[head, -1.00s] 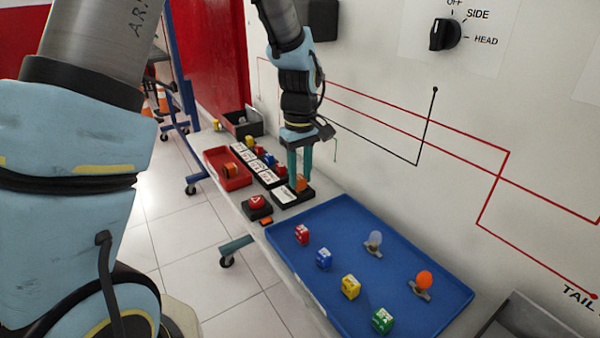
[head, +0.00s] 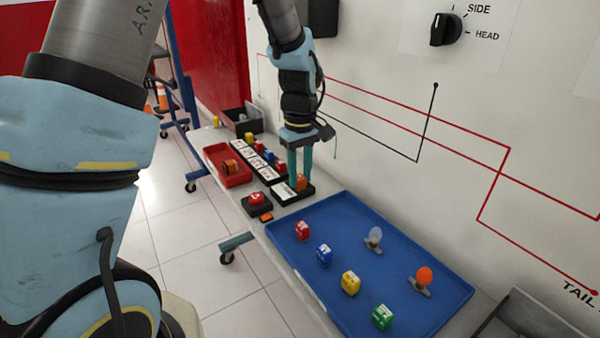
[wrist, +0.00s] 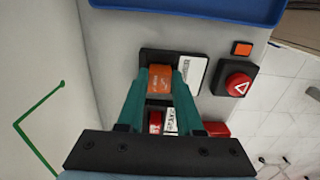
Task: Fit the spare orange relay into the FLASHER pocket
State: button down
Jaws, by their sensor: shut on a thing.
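My gripper (head: 300,178) is shut on an orange relay (wrist: 159,80), with one finger on each side of it. The relay also shows in the head view (head: 301,184). It is at the black pocket block (head: 279,199) at the near end of the relay row, whose white label lies beside it; the label is too small to read. In the wrist view, the block's dark rim (wrist: 146,55) shows around the relay. I cannot tell how deep the relay sits. Another orange relay (head: 230,165) lies in the red tray (head: 240,181).
A row of labelled pockets (head: 268,174) with coloured relays runs behind my gripper. A red triangle button (head: 257,198) and a small orange piece (head: 266,217) are to the left. A blue tray (head: 345,220) with relays and bulbs stands in front. The wall (head: 400,130) is close on the right.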

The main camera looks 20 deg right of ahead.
grip_release()
dwell(0.7)
jog(key=shift+r, duration=0.1)
jog(key=shift+r+p, duration=3.45)
jog(key=shift+r, duration=0.55)
jog(key=shift+f, duration=0.1)
